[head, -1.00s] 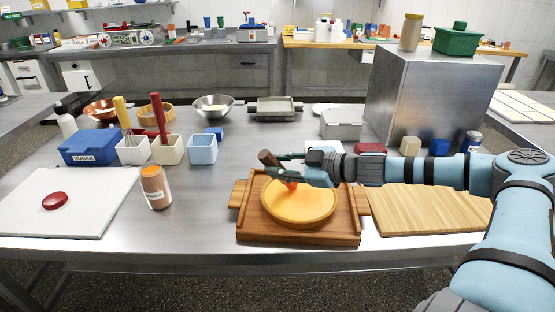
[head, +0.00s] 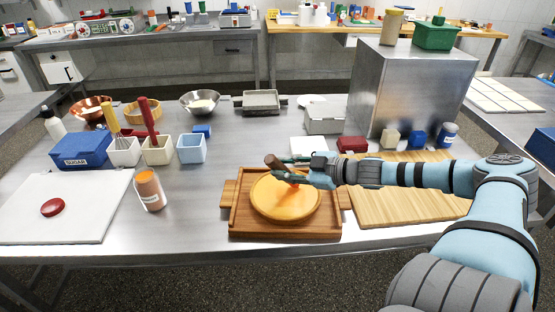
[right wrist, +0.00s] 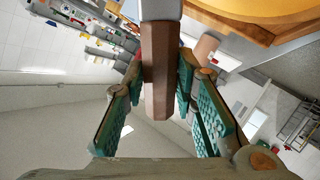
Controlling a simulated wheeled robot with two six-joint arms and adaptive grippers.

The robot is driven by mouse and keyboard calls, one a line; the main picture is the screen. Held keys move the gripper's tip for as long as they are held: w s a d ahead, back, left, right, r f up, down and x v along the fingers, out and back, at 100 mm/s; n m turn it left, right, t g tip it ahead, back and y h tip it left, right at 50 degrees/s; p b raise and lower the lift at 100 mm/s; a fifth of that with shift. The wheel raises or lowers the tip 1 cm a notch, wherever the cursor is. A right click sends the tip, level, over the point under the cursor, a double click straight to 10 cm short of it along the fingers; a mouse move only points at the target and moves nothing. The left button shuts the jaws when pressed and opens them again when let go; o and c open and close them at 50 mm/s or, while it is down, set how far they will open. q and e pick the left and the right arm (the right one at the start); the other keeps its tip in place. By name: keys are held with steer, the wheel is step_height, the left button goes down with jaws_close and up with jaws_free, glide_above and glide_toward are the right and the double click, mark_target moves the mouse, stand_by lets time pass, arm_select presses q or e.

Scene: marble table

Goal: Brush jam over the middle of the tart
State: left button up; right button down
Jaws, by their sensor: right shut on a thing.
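The round yellow tart (head: 285,207) sits on a wooden tray (head: 286,234) at the table's front middle; its edge also shows in the right wrist view (right wrist: 245,15). My right gripper (head: 287,170) is over the tart's far part, shut on a brush with a brown handle (head: 273,161). The handle stands between the teal finger pads in the right wrist view (right wrist: 157,90). An orange-red bit of the brush's lower end shows at the tart; I cannot tell whether it touches. An open jam jar (head: 150,190) stands to the left. My left gripper is not in view.
A white board (head: 95,215) with a red lid (head: 52,207) lies at left. A bamboo board (head: 400,205) lies right of the tray, under my right arm. A blue sugar box (head: 80,150), utensil pots (head: 157,152) and a steel box (head: 390,90) stand behind.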

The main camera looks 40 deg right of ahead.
mark_target(287, 168)
steer(key=shift+s+d+r, duration=0.15)
steer(key=shift+d, duration=0.05)
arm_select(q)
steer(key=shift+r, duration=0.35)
arm_select(e)
steer(key=shift+s+p, duration=0.1)
steer(key=shift+p, duration=0.2)
steer(key=shift+s+d+p, duration=0.6)
steer(key=shift+d+p, duration=0.15)
steer(key=shift+p, duration=0.25)
steer(key=shift+s+d, duration=0.2)
steer(key=shift+s, duration=0.05)
steer(key=shift+s+d, duration=0.1)
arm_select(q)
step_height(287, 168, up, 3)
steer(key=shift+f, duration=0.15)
arm_select(e)
steer(key=shift+f, duration=0.2)
